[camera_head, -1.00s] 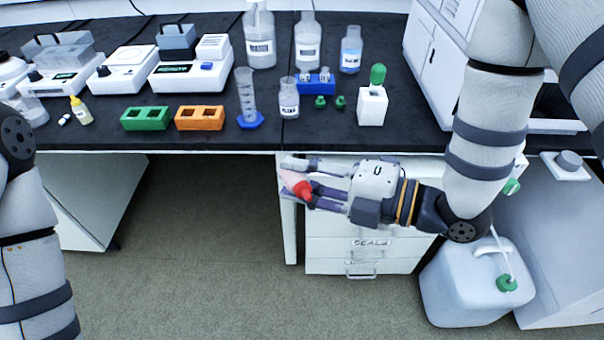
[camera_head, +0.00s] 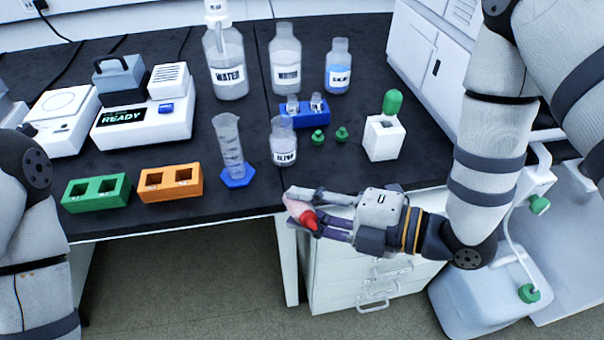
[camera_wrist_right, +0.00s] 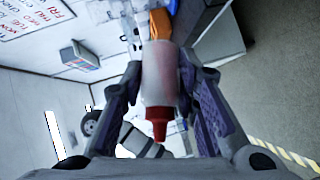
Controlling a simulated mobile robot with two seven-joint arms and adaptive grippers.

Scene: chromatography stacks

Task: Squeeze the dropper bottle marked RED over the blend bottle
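The dropper bottle (camera_head: 299,209) has a pale pinkish body and a red cap. My right gripper (camera_head: 306,207) is shut on it and holds it tilted at the front edge of the bench. In the right wrist view the bottle (camera_wrist_right: 160,80) sits between the two fingers, red tip toward the camera; its label does not show. The blend bottle (camera_head: 284,143) is a small clear bottle with a white label, standing on the black bench just behind the gripper, apart from it. My left arm shows at the left edge of the head view; its gripper is out of view.
A graduated cylinder (camera_head: 229,145) on a blue foot stands left of the blend bottle. An orange rack (camera_head: 170,184), a green rack (camera_head: 95,193) and a blue rack (camera_head: 308,115) are nearby. Two green caps (camera_head: 341,134) and a white block (camera_head: 383,140) stand to the right.

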